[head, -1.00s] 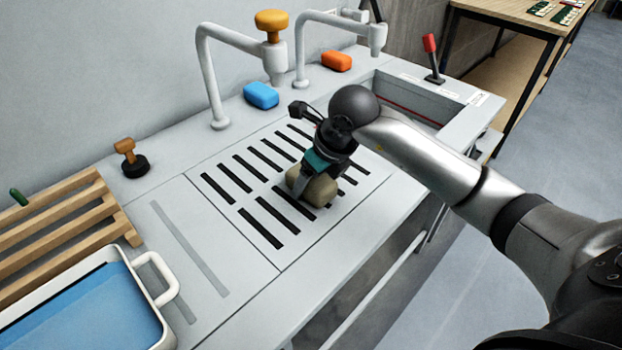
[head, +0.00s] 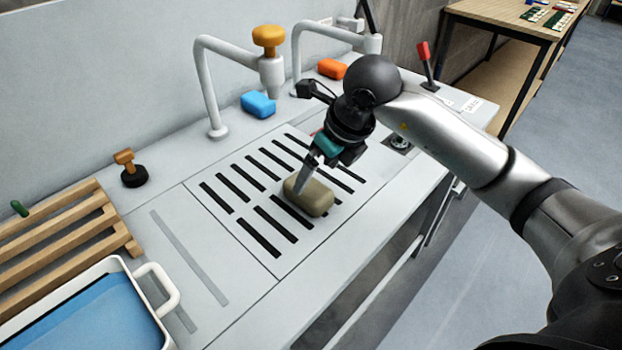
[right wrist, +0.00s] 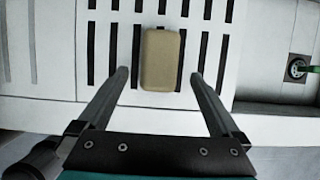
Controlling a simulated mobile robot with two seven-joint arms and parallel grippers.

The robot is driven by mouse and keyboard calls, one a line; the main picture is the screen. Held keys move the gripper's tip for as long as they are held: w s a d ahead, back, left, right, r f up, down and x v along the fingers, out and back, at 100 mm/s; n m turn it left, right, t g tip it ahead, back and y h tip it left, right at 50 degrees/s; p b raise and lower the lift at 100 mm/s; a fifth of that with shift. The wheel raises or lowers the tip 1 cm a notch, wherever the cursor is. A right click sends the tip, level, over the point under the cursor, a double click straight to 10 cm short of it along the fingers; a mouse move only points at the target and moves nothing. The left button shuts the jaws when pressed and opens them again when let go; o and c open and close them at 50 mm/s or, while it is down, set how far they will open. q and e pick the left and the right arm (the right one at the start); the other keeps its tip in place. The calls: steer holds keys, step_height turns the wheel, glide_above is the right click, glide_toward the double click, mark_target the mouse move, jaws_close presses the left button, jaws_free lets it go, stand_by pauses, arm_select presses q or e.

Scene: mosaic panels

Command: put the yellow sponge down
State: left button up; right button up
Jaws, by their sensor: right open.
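The sponge (head: 316,200), a dull tan-yellow block, lies flat on the slotted drain area (head: 232,215) of the counter. My right gripper (head: 301,188) is just above it, tilted, and its near finger overlaps the sponge in the head view. In the right wrist view the two fingers (right wrist: 159,75) are spread wide, and the sponge (right wrist: 161,58) lies between and beyond their tips with a gap on both sides. My left gripper is not in view.
A blue sponge (head: 258,104) and an orange sponge (head: 331,68) lie at the back by two white taps. A wooden rack (head: 60,235) and a white tray (head: 150,285) with blue contents are at left. A red-handled lever (head: 424,60) stands at back right.

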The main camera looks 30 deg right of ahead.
steer(key=v, duration=0.4)
steer(key=shift+s+r, duration=0.15)
steer(key=shift+r, duration=0.15)
